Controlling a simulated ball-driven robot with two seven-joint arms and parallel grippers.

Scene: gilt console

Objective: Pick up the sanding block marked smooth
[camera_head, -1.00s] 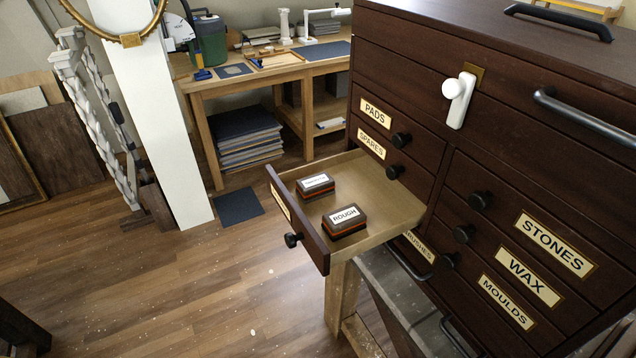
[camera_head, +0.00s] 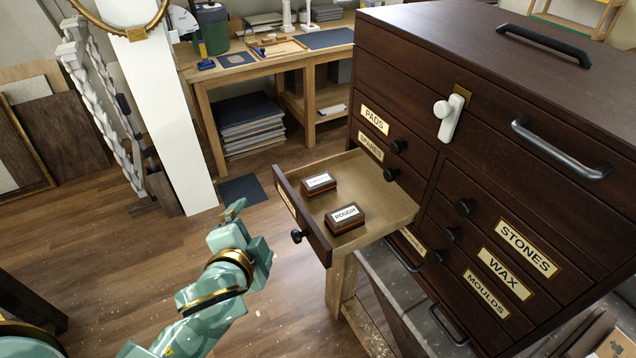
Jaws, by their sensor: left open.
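Two dark sanding blocks with orange bands and white labels lie in the open drawer (camera_head: 385,205). The nearer block reads ROUGH (camera_head: 346,219). The farther block (camera_head: 319,185) has a label too small to read clearly; it lies behind and left of the ROUGH one, near the drawer front. My left gripper (camera_head: 236,208) is open and empty, at the end of a pale green arm, left of the drawer and outside it, apart from both blocks. My right gripper is not in view.
The drawer front (camera_head: 302,216) with its black knob (camera_head: 299,236) stands between my left gripper and the blocks. The dark cabinet (camera_head: 480,150) rises on the right. A workbench (camera_head: 270,68) stands behind. The floor left of the drawer is mostly clear.

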